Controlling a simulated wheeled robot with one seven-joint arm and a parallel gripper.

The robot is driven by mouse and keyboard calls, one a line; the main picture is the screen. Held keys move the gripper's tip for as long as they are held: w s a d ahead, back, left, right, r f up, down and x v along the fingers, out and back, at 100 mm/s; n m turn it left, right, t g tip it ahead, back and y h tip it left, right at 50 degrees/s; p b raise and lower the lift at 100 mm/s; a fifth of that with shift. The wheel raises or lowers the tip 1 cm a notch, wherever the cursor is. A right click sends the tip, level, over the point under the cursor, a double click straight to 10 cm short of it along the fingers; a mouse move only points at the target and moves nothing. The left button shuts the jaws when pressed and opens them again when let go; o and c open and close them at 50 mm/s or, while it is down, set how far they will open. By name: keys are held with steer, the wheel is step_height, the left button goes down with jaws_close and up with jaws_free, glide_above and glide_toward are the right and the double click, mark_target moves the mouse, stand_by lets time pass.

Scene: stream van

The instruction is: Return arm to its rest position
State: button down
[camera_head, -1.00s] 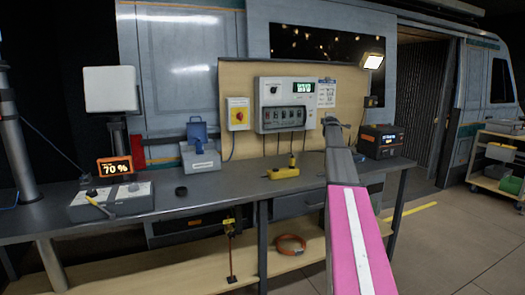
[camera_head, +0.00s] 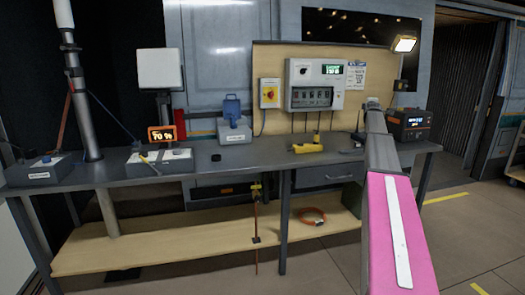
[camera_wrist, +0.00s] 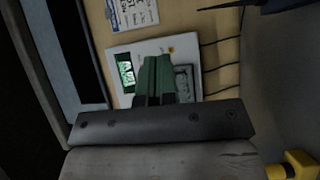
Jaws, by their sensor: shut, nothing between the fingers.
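My arm, with a pink link (camera_head: 400,235) and a grey link, reaches from the lower right over the workbench (camera_head: 235,172) toward the wall panel in the head view. Its far end is beside the right part of the panel, and my gripper's fingers cannot be made out there. In the wrist view my gripper (camera_wrist: 156,78) shows as two green fingers close together, shut and empty. Behind them is the white control box (camera_wrist: 122,50) with its lit green display. That control box also shows in the head view (camera_head: 300,72), mounted on the wooden panel.
A yellow tool (camera_head: 307,148) lies on the bench. A black power unit (camera_head: 408,125) stands right of my arm. An orange cable coil (camera_head: 312,215) lies on the lower shelf.

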steer(key=s+a+f+m+g+y, duration=0.1)
steer(key=s+a+f+m+g, duration=0.15)
steer(key=s+a+f, duration=0.7)
steer(key=s+a+f+m+g+y, duration=0.25)
steer(key=s+a+f, duration=0.3)
steer(key=f, duration=0.75)
steer(key=s+a+f+m+g+y, duration=0.1)
steer(key=s+a+f+m+g, duration=0.15)
steer(key=s+a+f, duration=0.55)
steer(key=s+a+f+m+g, duration=0.2)
steer(key=s+a+f, duration=0.3)
steer(key=s, duration=0.5)
steer(key=s+a+f+m+g+y, duration=0.1)
steer(key=s+a+f+g, duration=0.3)
steer(key=s, duration=0.7)
steer(key=s+a+f+m+g, duration=0.3)
steer(key=s+a+f, duration=0.4)
steer(key=s+f, duration=0.3)
steer(key=shift+s+a+f, duration=0.15)
steer(key=shift+s+f, duration=0.1)
steer(key=shift+s, duration=0.5)
steer(key=shift+y, duration=0.25)
